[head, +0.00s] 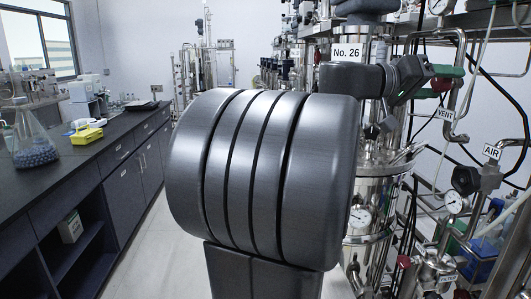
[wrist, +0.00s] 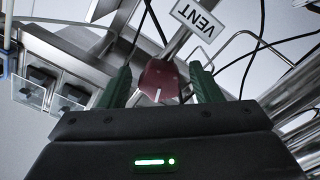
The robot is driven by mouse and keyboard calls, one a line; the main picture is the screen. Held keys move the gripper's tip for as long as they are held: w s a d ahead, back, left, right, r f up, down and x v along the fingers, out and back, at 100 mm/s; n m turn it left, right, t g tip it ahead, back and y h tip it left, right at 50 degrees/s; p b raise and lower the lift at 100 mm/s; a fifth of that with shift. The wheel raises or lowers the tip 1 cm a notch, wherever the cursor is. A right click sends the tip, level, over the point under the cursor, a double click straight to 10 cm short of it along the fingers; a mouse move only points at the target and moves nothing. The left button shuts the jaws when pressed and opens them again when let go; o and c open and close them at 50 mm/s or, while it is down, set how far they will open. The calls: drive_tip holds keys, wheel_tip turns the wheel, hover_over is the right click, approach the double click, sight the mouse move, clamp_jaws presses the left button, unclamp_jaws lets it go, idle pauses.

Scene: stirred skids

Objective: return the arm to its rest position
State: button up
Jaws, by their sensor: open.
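My gripper (wrist: 162,85) is open, with its two green fingers apart in the wrist view. A dark red valve handle (wrist: 161,78) shows between the fingers; a gap shows on each side, and I cannot tell its depth exactly. In the head view my gripper (head: 450,71) is at the upper right, in front of the piping, with the red handle (head: 440,85) just by its fingers. My arm is stretched forward, and its large grey link hides the middle of the head view.
A VENT tag (wrist: 198,17) hangs close beyond the fingers. The steel vessel marked No. 26 (head: 347,52), pipes, gauges (head: 360,217) and an AIR tag (head: 491,152) crowd the right. A dark lab bench (head: 90,157) runs along the left, with open floor (head: 150,240) beside it.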

drive_tip(key=shift+d, duration=0.3)
drive_tip(key=shift+a, duration=0.1)
